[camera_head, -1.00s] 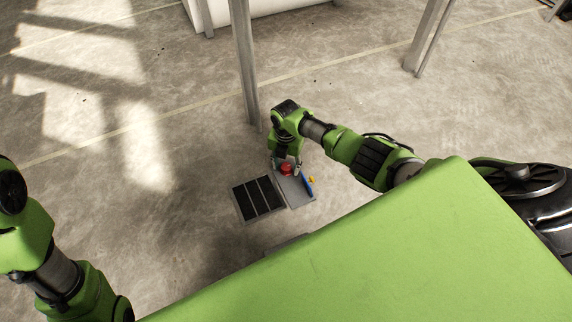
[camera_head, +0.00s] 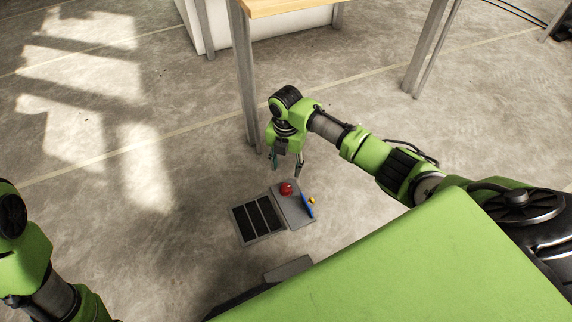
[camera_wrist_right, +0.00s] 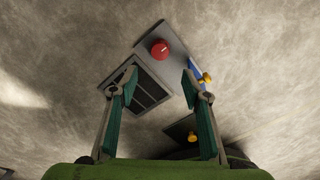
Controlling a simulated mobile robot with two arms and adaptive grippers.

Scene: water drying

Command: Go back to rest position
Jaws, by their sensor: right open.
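My right gripper (camera_head: 286,166) is open and empty, pointing down above the floor just behind the grey panel. It also shows in the right wrist view (camera_wrist_right: 160,88), its two fingers spread apart with nothing between them. My left arm comes in at the left edge of the head view; its gripper is out of frame.
A grey panel (camera_head: 300,208) carries a red knob (camera_head: 286,188), a blue part (camera_head: 307,204) and a small yellow piece (camera_head: 311,199). A dark slatted grille (camera_head: 257,219) adjoins it. A wooden table (camera_head: 280,6) with metal legs stands behind. Open concrete floor lies left.

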